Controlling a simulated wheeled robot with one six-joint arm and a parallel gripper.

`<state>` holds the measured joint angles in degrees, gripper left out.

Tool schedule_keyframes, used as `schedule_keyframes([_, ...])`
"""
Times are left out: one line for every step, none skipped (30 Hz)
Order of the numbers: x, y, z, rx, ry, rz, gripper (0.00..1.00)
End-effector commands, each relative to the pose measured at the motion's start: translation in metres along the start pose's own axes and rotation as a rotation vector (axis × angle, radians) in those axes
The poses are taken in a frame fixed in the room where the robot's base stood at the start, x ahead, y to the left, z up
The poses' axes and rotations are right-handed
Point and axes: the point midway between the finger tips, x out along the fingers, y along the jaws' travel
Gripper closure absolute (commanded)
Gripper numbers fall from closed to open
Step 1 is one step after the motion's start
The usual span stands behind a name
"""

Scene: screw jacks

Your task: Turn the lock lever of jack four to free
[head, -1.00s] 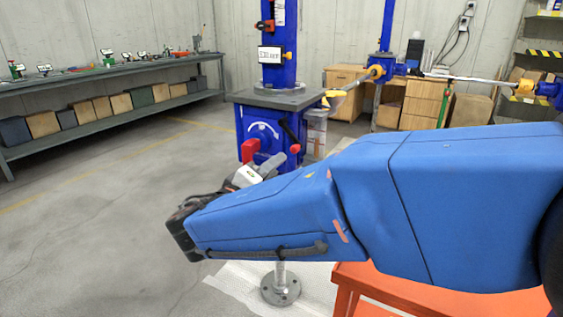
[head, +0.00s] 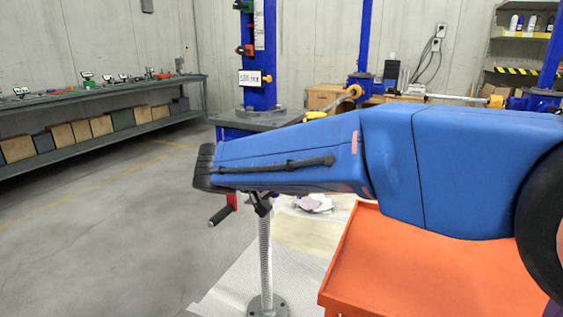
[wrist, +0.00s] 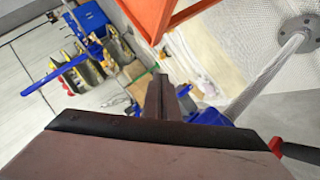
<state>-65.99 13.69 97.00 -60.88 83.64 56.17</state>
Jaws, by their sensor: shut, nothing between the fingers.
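A blue jack column (head: 258,65) with a small display stands at the back centre in the head view. I cannot read a jack number on it. My blue arm hides the jack's body and any lock lever there. Below the arm show a crank with a black grip (head: 221,215), a bit of red (head: 232,201) and a pale threaded spindle (head: 266,250) on a round foot. In the wrist view my gripper (wrist: 158,88) is shut and empty. A red part (wrist: 276,147) with a dark bar lies to its right, and the spindle (wrist: 262,80) beyond. I cannot tell if anything touches.
An orange table (head: 420,270) stands under my arm at the right. A long grey bench (head: 90,108) with small items runs along the left wall, boxes below it. Another blue post (head: 364,40) and a horizontal rod (head: 455,98) are behind. The floor at left is clear.

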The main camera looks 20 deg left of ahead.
Motion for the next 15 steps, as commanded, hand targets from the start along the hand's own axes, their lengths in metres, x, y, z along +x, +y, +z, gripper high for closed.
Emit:
schedule_keyframes([0.010, 0.009, -0.001, 0.045, -0.073, -0.039, 1.00])
schedule_keyframes([0.013, 0.012, 0.000, 0.068, -0.117, -0.067, 1.00])
schedule_keyframes([0.018, 0.015, 0.000, 0.101, -0.174, -0.106, 1.00])
schedule_keyframes([0.020, 0.018, 0.000, 0.126, -0.214, -0.136, 1.00])
schedule_keyframes([0.022, 0.021, 0.000, 0.149, -0.254, -0.168, 1.00])
schedule_keyframes([0.024, 0.024, -0.001, 0.183, -0.305, -0.212, 1.00])
schedule_keyframes([0.024, 0.026, -0.003, 0.208, -0.341, -0.246, 1.00])
schedule_keyframes([0.025, 0.029, -0.005, 0.233, -0.376, -0.281, 1.00])
schedule_keyframes([0.024, 0.032, -0.008, 0.266, -0.420, -0.329, 1.00])
schedule_keyframes([0.023, 0.035, -0.011, 0.292, -0.452, -0.367, 1.00])
schedule_keyframes([0.022, 0.038, -0.015, 0.317, -0.481, -0.405, 1.00])
schedule_keyframes([0.019, 0.042, -0.021, 0.350, -0.518, -0.458, 1.00])
schedule_keyframes([0.016, 0.045, -0.025, 0.376, -0.544, -0.498, 1.00])
schedule_keyframes([0.013, 0.049, -0.030, 0.402, -0.568, -0.539, 1.00])
schedule_keyframes([0.009, 0.055, -0.038, 0.434, -0.597, -0.596, 1.00])
